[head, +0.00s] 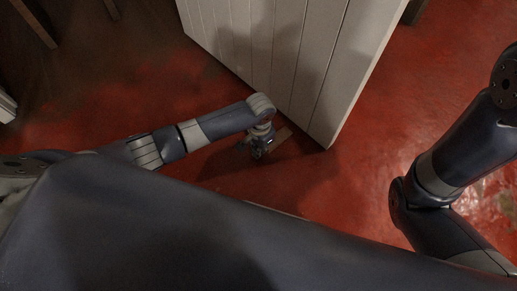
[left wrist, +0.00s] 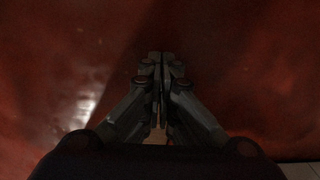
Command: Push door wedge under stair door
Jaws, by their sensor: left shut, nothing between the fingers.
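The white plank door (head: 290,50) stands partly open in the head view, its lower edge close above the red floor. The door wedge (head: 282,138) is a small tan wooden piece on the floor near the door's bottom edge, partly hidden by my left gripper (head: 257,153). My left gripper is low beside the wedge and shut, with nothing between its fingers. In the left wrist view, the closed fingers (left wrist: 160,62) point over red floor, and a tan bit of the wedge (left wrist: 157,135) shows behind them. I cannot tell whether gripper and wedge touch. My right gripper is outside the views.
Red floor (head: 350,190) is open to the right of the door and around my left arm. Dark wooden legs (head: 35,25) stand at the upper left, and a pale object (head: 6,106) is at the left edge. Pale boards (left wrist: 300,171) show in the wrist view's lower right corner.

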